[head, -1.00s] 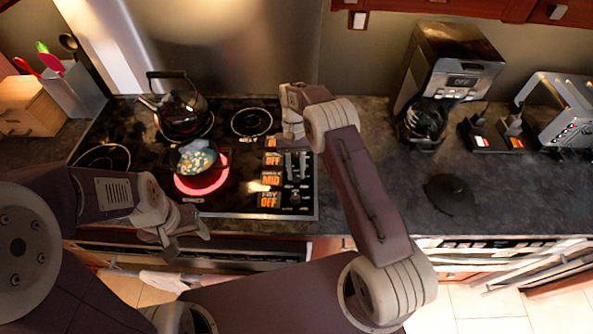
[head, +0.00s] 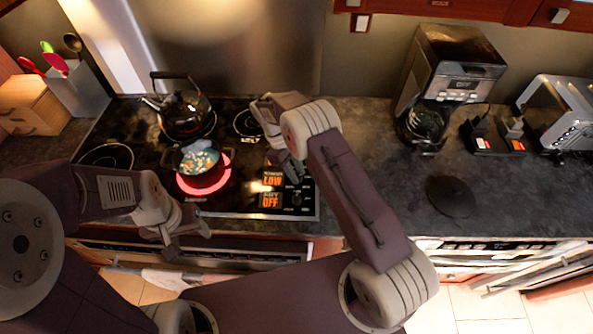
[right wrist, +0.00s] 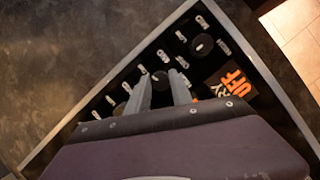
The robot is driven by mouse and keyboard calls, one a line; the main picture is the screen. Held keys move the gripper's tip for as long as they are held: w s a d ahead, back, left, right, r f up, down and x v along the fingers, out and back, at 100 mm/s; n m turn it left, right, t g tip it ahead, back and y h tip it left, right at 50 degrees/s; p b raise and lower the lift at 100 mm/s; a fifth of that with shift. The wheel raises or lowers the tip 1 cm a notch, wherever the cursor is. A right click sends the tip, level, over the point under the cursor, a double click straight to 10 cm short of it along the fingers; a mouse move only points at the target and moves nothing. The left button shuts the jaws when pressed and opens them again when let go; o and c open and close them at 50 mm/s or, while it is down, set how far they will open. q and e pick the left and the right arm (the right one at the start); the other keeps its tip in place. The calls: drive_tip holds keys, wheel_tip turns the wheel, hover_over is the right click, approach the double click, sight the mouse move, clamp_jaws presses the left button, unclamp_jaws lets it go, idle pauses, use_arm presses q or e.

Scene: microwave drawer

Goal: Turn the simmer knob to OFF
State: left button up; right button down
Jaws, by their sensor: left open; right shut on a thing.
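The simmer label (head: 272,179) on the stove's control strip reads LOW in the head view. The fry label (head: 270,200) below it reads OFF. My right gripper (head: 294,172) is over the row of knobs, shut on the simmer knob, which is mostly hidden between the fingers. The right wrist view shows both fingers (right wrist: 160,90) pointing down at the strip, with the fry knob (right wrist: 202,45) and fry label (right wrist: 230,82) beside them. The upper labels are hidden by my right arm. My left gripper (head: 186,234) is open and empty in front of the stove.
A pot of food (head: 199,162) sits on a glowing red burner (head: 224,178). A black kettle (head: 184,108) stands behind it. To the right are a coffee maker (head: 452,65), a toaster (head: 560,115) and a dark round disc (head: 450,195). The counter's middle right is mostly clear.

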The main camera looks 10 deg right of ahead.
drive_tip(key=n, duration=0.2)
drive_tip(key=n+t+h+p, duration=0.1)
drive_tip(key=n, duration=0.1)
drive_tip(key=shift+a+r+n+t, duration=0.1)
drive_tip(key=shift+r+n+t, duration=0.05)
drive_tip(key=shift+n+t, duration=0.2)
drive_tip(key=n, duration=0.2)
drive_tip(key=n+t, duration=0.1)
drive_tip(key=shift+s+n+p, duration=0.2)
drive_tip(key=shift+n+p, duration=0.15)
drive_tip(key=n+t, duration=0.1)
drive_tip(key=n, duration=0.2)
drive_tip(key=shift+t, duration=0.25)
drive_tip(key=shift+s+n+t, duration=0.1)
drive_tip(key=shift+n+t, duration=0.5)
drive_tip(key=shift+n, duration=1)
drive_tip(key=c, duration=1.1)
unclamp_jaws()
drive_tip(key=shift+c, duration=0.2)
